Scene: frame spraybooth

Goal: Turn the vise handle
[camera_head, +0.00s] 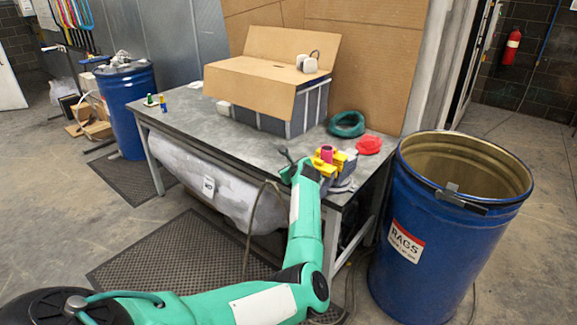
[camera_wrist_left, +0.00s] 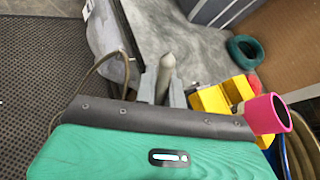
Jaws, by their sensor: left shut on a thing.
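The vise is at the front right corner of the grey table (camera_head: 215,135). Yellow blocks (camera_head: 322,167) on the vise show beside my gripper, and they also show in the left wrist view (camera_wrist_left: 213,99). A pink round piece (camera_head: 327,152) sits at the yellow blocks; it shows large in the left wrist view (camera_wrist_left: 270,113). A grey vise handle rod (camera_wrist_left: 166,68) rises between the fingers of my left gripper (camera_wrist_left: 163,88). The gripper is shut on it. In the head view the rod's end (camera_head: 285,153) sticks out past my wrist. My right gripper is not in view.
A large blue rags barrel (camera_head: 390,275) stands right of the table, close to the vise. A hose (camera_head: 250,225) hangs in front.

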